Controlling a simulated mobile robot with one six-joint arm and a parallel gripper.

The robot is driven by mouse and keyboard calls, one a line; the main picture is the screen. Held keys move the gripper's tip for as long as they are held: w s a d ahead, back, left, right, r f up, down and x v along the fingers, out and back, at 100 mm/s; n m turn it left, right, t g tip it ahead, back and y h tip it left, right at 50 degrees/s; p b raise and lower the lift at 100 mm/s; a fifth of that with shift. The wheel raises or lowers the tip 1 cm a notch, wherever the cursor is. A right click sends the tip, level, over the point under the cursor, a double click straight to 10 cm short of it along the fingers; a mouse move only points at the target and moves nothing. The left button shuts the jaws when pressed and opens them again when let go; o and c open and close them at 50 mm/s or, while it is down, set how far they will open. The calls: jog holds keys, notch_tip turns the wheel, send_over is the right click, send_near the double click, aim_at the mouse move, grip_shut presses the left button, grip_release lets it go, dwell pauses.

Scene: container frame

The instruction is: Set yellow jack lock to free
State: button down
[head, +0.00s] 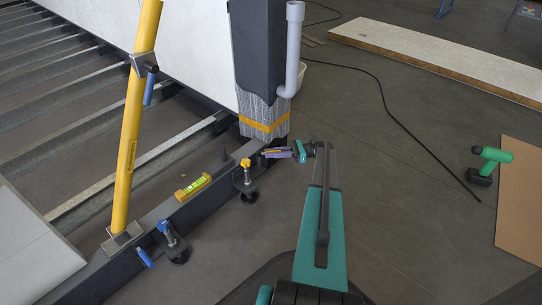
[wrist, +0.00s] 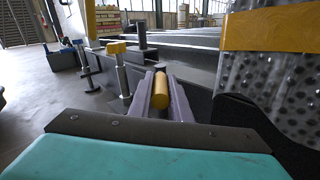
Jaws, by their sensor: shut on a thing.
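The yellow lock handle (wrist: 161,95) is a short rounded bar between my gripper's two fingers (wrist: 158,84) in the wrist view. My gripper is shut on it. In the head view my gripper (head: 270,153) is at the dark frame beam, right of the yellow-topped jack (head: 246,178), and the fingers largely hide the handle. The jack's yellow top (wrist: 116,47) and its metal post show left of the fingers in the wrist view. How the handle joins the beam is hidden.
A dark post (head: 262,95) with wrapping and a yellow band stands close behind my gripper. A spirit level (head: 193,187) and a blue-topped jack (head: 173,242) are along the beam. A yellow prop (head: 130,140) leans at left. A green drill (head: 488,164) lies right on open floor.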

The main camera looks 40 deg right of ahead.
jog(key=shift+s+a+r, duration=0.1)
jog(key=shift+a+r, duration=0.1)
jog(key=shift+a, duration=0.1)
jog(key=c, duration=1.8)
grip_release()
jog(key=shift+o, duration=0.8)
jog(key=shift+d, duration=0.1)
